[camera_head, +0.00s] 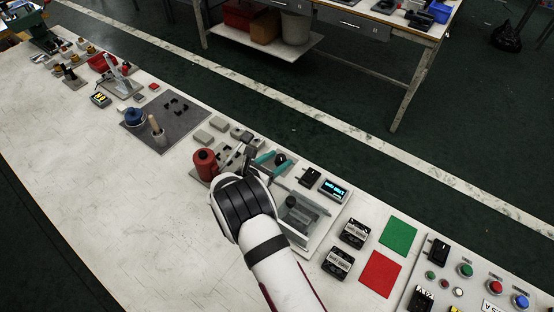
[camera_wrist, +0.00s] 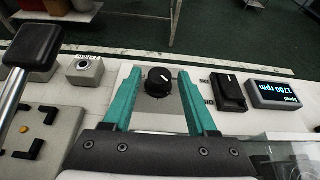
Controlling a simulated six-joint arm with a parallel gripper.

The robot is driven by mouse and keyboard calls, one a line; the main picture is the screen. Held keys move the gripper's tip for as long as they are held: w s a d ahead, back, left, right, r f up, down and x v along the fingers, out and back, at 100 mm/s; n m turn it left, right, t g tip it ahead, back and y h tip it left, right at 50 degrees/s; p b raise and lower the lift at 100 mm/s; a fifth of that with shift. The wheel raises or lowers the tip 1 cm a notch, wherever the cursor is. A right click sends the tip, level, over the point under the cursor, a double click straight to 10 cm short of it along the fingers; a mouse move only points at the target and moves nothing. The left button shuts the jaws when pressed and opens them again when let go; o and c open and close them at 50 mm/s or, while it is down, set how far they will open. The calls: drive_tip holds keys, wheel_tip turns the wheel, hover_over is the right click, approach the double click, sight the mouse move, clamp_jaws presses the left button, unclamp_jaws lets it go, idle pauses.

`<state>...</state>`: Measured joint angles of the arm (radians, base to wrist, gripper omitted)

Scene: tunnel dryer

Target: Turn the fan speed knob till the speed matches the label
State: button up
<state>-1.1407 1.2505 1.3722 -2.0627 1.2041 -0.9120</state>
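The fan speed knob (camera_wrist: 158,83) is a round black dial with a white pointer mark on a grey plate. It also shows in the head view (camera_head: 280,158), by my fingers. My gripper (camera_wrist: 159,74) has two teal fingers, one on each side of the knob, with visible gaps; it is open. In the head view my gripper (camera_head: 273,163) is over the dryer's panel. A small speed display (camera_wrist: 279,95) right of the knob appears to read 1700 rpm; it glows in the head view too (camera_head: 334,189). I cannot make out a label giving a target speed.
A black rocker switch (camera_wrist: 229,90) stands between knob and display. A black-handled lever (camera_wrist: 32,48) rises at the left of the wrist view. A clear-covered box (camera_head: 298,214) sits beside my wrist. Green (camera_head: 398,236) and red (camera_head: 381,274) squares lie to the right.

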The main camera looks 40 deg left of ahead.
clamp_jaws()
drive_tip(key=shift+w+a+m+h, duration=0.1)
drive_tip(key=shift+a+m+h, duration=0.05)
drive_tip(key=shift+m+h, duration=0.35)
drive_tip(key=shift+a+m+g+h, duration=0.1)
drive_tip(key=shift+m+g+h, duration=0.3)
drive_tip(key=shift+m+h, duration=0.75)
drive_tip(key=shift+o, duration=1.2)
unclamp_jaws()
drive_tip(key=v, duration=1.6)
drive_tip(key=shift+f, duration=0.2)
